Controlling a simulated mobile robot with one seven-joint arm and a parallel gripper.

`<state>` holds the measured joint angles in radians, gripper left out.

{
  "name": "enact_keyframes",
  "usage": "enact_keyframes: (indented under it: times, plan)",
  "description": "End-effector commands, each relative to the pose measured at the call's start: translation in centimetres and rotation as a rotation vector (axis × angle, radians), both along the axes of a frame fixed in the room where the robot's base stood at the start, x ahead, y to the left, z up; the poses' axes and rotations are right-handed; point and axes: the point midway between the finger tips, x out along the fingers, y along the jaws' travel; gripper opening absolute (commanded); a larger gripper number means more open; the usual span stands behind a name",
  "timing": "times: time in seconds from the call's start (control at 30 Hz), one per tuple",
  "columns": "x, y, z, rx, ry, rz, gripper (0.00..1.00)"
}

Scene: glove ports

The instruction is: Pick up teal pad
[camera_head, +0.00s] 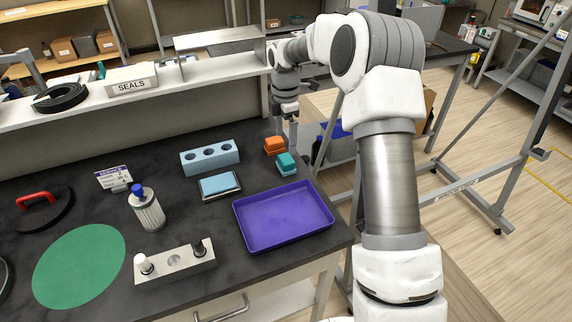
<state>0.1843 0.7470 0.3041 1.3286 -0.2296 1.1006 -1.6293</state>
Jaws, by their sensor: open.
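The teal pad (287,163) is a small block on the dark bench, just behind the purple tray and in front of an orange pad (274,145). My gripper (285,127) is at the end of my arm, above the back right part of the bench, beyond the teal pad and close to the orange pad. It is open, and its fingers are small and partly hard to make out. It is apart from the teal pad.
The purple tray (240,226) lies at the bench's right front edge. A light blue block with holes (209,169) and a blue-topped pad (219,186) stand left of the teal pad. A metal block with knobs (191,266) and a canister (149,212) stand further left. A shelf runs behind.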

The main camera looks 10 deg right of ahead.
Motion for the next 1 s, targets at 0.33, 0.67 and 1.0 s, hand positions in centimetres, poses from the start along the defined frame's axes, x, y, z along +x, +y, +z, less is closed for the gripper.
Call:
enact_keyframes:
  times: [0.33,0.67,1.0]
  plan:
    - [-0.1,0.0,-3.9,0.0,0.001,0.0,1.0]
    - [-0.2,-0.1,-8.3,-0.001,0.002,0.0,1.0]
    - [-0.1,-0.1,-8.8,-0.001,0.0,0.0,0.95]
